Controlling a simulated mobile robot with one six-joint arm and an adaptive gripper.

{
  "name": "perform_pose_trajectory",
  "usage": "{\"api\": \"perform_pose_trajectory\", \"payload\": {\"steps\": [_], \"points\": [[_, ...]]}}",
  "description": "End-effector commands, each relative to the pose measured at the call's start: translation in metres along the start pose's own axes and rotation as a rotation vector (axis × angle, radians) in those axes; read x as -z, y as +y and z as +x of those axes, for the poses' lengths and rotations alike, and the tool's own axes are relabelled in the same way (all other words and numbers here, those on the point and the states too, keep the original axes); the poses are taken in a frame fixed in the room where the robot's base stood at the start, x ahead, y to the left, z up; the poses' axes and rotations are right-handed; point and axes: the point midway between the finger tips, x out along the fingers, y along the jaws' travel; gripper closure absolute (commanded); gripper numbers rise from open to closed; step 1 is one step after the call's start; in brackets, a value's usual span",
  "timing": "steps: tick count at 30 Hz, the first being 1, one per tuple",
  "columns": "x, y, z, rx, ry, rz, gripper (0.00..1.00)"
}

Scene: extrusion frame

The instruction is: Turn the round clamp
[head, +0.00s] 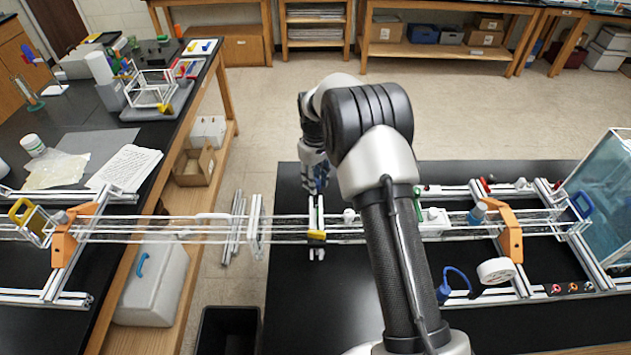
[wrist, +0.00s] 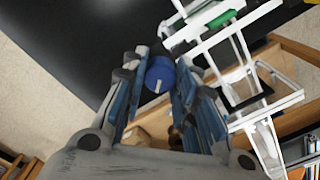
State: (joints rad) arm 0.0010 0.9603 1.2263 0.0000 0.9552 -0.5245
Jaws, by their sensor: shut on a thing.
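The round clamp (wrist: 160,74) is a blue round piece with a small white mark on its face. In the wrist view it sits between the two fingertips of my gripper (wrist: 158,82), and the fingers are shut on it. In the head view my gripper (head: 317,172) points down at the upper end of a short upright rail (head: 316,215) of the extrusion frame. The clamp cannot be told apart from the blue finger parts there.
Long clear rods (head: 200,230) run across the gap between the two black benches. Orange brackets (head: 510,236) hold them at both ends. A yellow piece (head: 316,236) sits on the rail below my gripper. A black bin (head: 228,330) stands on the floor.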

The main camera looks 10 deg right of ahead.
Motion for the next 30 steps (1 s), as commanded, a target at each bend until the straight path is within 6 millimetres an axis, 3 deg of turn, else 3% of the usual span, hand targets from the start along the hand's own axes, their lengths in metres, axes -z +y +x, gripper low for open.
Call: {"api": "perform_pose_trajectory", "payload": {"steps": [12, 30], "points": [[0.0003, 0.0002, -0.0002, -0.001, 0.001, 0.222, 0.97], [0.0003, 0.0002, -0.0005, -0.001, 0.001, 0.264, 0.97]]}}
